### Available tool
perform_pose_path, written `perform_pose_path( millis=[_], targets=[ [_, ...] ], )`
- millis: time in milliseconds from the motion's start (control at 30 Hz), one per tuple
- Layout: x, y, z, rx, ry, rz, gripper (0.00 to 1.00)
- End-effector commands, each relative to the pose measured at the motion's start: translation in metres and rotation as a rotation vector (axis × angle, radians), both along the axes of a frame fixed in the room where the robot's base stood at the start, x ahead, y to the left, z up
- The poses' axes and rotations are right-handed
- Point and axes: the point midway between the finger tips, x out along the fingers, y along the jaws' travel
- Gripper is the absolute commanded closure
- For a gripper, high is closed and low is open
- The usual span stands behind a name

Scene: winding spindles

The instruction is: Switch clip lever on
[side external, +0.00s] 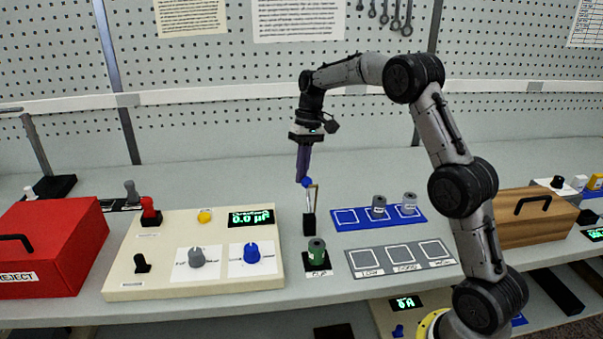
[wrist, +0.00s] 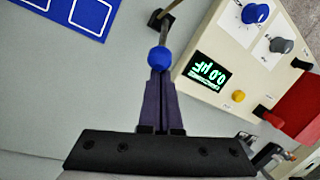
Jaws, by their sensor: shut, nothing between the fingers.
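A lever with a blue ball knob (side external: 307,182) stands on a small black post (side external: 309,223) between the cream panel and the blue mat; I take it for the clip lever. A thin pale rod runs beside the knob down to the post. My gripper (side external: 303,176), with long purple fingers, points down with its tips at the knob. In the wrist view the shut fingertips (wrist: 158,74) meet the near side of the blue ball (wrist: 158,57); whether they touch is unclear. Nothing is between the fingers.
The cream panel (side external: 123,281) with knobs and a green "0.0 µF" display lies left. A green spool (side external: 317,252) stands on a black base in front of the post. The blue mat (side external: 345,225) bears two grey spools; a grey labelled mat (side external: 406,266) lies before it.

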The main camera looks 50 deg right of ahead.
Motion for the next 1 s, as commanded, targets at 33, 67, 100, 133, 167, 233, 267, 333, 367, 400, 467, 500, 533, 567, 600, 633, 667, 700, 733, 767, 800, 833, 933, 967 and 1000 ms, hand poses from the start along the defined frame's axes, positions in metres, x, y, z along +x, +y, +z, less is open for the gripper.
perform_pose_path(
  millis=[33, 67, 100, 133, 167, 233, 267, 333, 367, 400, 467, 500, 533, 567, 600, 633, 667, 700, 733, 767, 800, 833, 933, 967, 1000],
  targets=[
    [-0.001, 0.001, 0.001, -0.006, -0.005, 0.001, 1.0],
    [-0.001, 0.002, 0.001, -0.009, -0.009, 0.001, 1.0],
    [-0.002, 0.002, 0.002, -0.015, -0.014, 0.001, 1.0],
    [-0.002, 0.003, 0.002, -0.018, -0.019, 0.001, 1.0],
    [-0.003, 0.003, 0.003, -0.023, -0.023, 0.001, 1.0],
    [-0.004, 0.004, 0.005, -0.038, -0.039, 0.002, 1.0],
    [-0.005, 0.005, 0.006, -0.046, -0.046, 0.001, 1.0],
    [-0.007, 0.007, 0.008, -0.069, -0.068, 0.002, 1.0],
    [-0.008, 0.008, 0.008, -0.079, -0.08, 0.002, 1.0],
    [-0.01, 0.01, 0.01, -0.096, -0.097, 0.001, 1.0],
    [-0.013, 0.013, 0.012, -0.126, -0.126, 0.003, 1.0],
    [-0.015, 0.015, 0.014, -0.148, -0.149, 0.003, 1.0],
    [-0.016, 0.017, 0.015, -0.166, -0.168, 0.004, 1.0],
    [-0.018, 0.019, 0.017, -0.185, -0.187, 0.005, 1.0],
    [-0.021, 0.021, 0.018, -0.212, -0.213, 0.005, 1.0],
    [-0.023, 0.023, 0.02, -0.232, -0.234, 0.005, 1.0],
    [-0.025, 0.025, 0.021, -0.253, -0.255, 0.006, 1.0],
    [-0.028, 0.028, 0.022, -0.279, -0.282, 0.005, 1.0],
    [-0.03, 0.03, 0.022, -0.299, -0.301, 0.006, 1.0],
    [-0.032, 0.032, 0.023, -0.319, -0.321, 0.007, 1.0],
    [-0.035, 0.035, 0.024, -0.346, -0.349, 0.007, 1.0],
    [-0.036, 0.037, 0.024, -0.366, -0.369, 0.008, 1.0],
    [-0.043, 0.043, 0.026, -0.422, -0.425, 0.007, 1.0],
    [-0.044, 0.044, 0.026, -0.418, -0.421, 0.003, 1.0],
    [-0.047, 0.047, 0.026, -0.417, -0.419, 0.002, 1.0]
  ],
)
